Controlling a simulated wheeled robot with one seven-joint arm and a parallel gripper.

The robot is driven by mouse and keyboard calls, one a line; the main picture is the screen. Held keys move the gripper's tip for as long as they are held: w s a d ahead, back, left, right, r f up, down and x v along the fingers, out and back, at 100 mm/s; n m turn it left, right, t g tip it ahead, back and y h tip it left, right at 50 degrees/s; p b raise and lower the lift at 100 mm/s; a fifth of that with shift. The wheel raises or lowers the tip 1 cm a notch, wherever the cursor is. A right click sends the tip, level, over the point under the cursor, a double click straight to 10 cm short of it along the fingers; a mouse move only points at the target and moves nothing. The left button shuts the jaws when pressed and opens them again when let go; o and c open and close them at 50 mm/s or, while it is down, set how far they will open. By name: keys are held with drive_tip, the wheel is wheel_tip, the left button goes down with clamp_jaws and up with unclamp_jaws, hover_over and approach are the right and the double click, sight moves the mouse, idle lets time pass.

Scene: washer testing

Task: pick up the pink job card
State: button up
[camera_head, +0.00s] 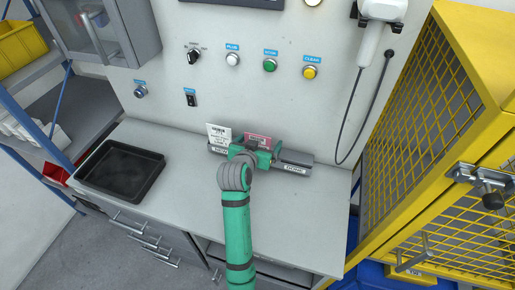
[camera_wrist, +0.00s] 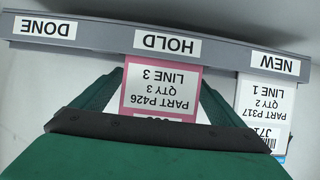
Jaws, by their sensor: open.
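The pink job card (camera_wrist: 186,78) stands in the HOLD place of a grey rack (camera_wrist: 105,33). It has a pink border and a white label reading "PART P426 QTY 3 LINE 3", upside down in the wrist view. In the head view the card (camera_head: 257,139) shows just behind my gripper (camera_head: 256,155). My gripper is open, and in the wrist view its green fingers (camera_wrist: 161,80) lie on either side of the card. The palm hides the card's outer end. I cannot tell whether the fingers touch it.
A white card (camera_wrist: 262,105) stands in the rack's NEW place, close beside one finger; the DONE place looks empty. A black tray (camera_head: 121,171) lies on the worktop (camera_head: 180,207) at left. Wall buttons (camera_head: 270,65) are behind, and a yellow mesh cage (camera_head: 435,130) stands at right.

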drive_tip(key=c, duration=1.1)
drive_tip(key=shift+c, duration=0.2)
drive_tip(key=shift+r, duration=0.1)
